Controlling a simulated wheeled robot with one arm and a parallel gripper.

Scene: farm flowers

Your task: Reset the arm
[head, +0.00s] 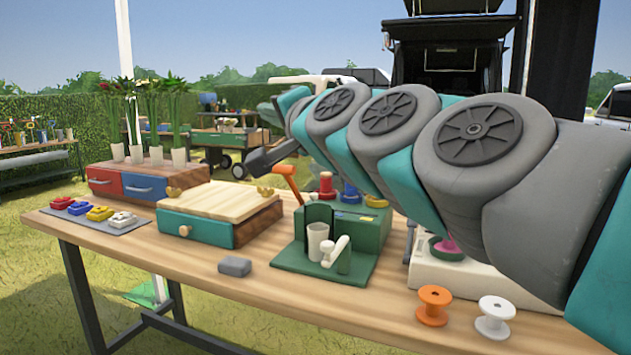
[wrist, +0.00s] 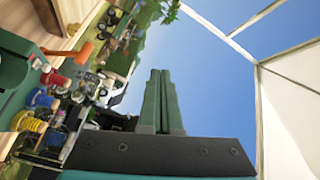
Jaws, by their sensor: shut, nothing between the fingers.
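My arm (head: 420,150) reaches in from the right of the head view, above the wooden workbench (head: 140,258). In the wrist view my gripper (wrist: 160,75) has its two green fingers pressed together, with nothing between them. The fingers stand against blue sky and touch nothing. In the head view the fingers cannot be made out clearly behind the arm links.
The bench holds a green machine (head: 345,245), a wooden box with a teal drawer (head: 195,226), a grey block (head: 234,266), an orange spool (head: 433,305) and a white spool (head: 494,318). An orange-handled tool (head: 288,182) stands near the arm.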

